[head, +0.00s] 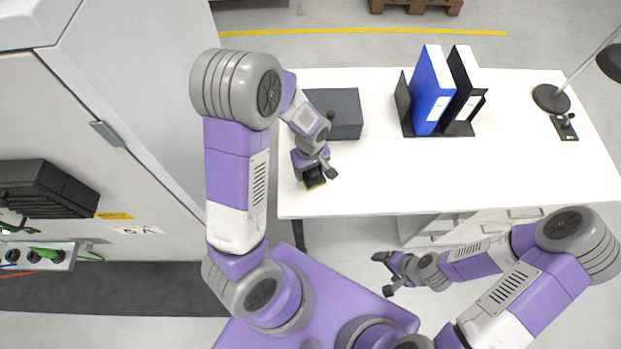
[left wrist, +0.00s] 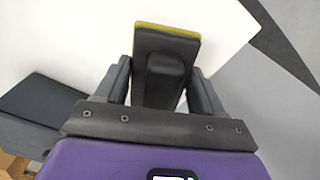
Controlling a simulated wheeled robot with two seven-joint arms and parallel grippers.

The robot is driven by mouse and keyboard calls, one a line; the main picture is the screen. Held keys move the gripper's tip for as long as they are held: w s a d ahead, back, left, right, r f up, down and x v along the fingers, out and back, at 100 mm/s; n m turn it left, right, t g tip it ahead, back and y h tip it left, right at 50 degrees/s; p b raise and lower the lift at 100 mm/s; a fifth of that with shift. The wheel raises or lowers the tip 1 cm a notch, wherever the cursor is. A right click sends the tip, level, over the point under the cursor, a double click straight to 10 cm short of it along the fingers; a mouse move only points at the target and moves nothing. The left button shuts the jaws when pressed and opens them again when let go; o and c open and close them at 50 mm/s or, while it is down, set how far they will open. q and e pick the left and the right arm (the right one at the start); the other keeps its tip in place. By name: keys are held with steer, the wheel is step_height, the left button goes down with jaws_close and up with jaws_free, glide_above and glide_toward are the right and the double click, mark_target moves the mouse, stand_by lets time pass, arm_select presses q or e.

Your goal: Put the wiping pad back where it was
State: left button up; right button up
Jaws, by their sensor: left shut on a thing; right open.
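The wiping pad (left wrist: 168,38) has a dark back with a raised grip and a yellow-green edge. In the left wrist view my left gripper (left wrist: 165,85) is shut on its dark grip. In the head view the pad (head: 315,184) shows below my left gripper (head: 314,172), over the left front part of the white table (head: 430,185). I cannot tell whether the pad touches the table top. My right gripper (head: 384,274) is open and empty, in front of the table, over the floor.
A dark grey box (head: 345,112) stands on the table just behind my left gripper. A file rack with a blue binder (head: 431,88) and a black binder (head: 463,85) stands at the back middle. A lamp (head: 551,98) stands at the right. The table's front middle is clear.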

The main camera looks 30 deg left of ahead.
arm_select(q)
steer(key=shift+f+b, duration=0.5)
steer(key=shift+f, duration=1.8)
steer(key=shift+f, duration=0.15)
steer(key=o, duration=1.1)
steer(key=shift+r, duration=0.2)
step_height(320, 180, up, 12)
steer(key=p, duration=0.3)
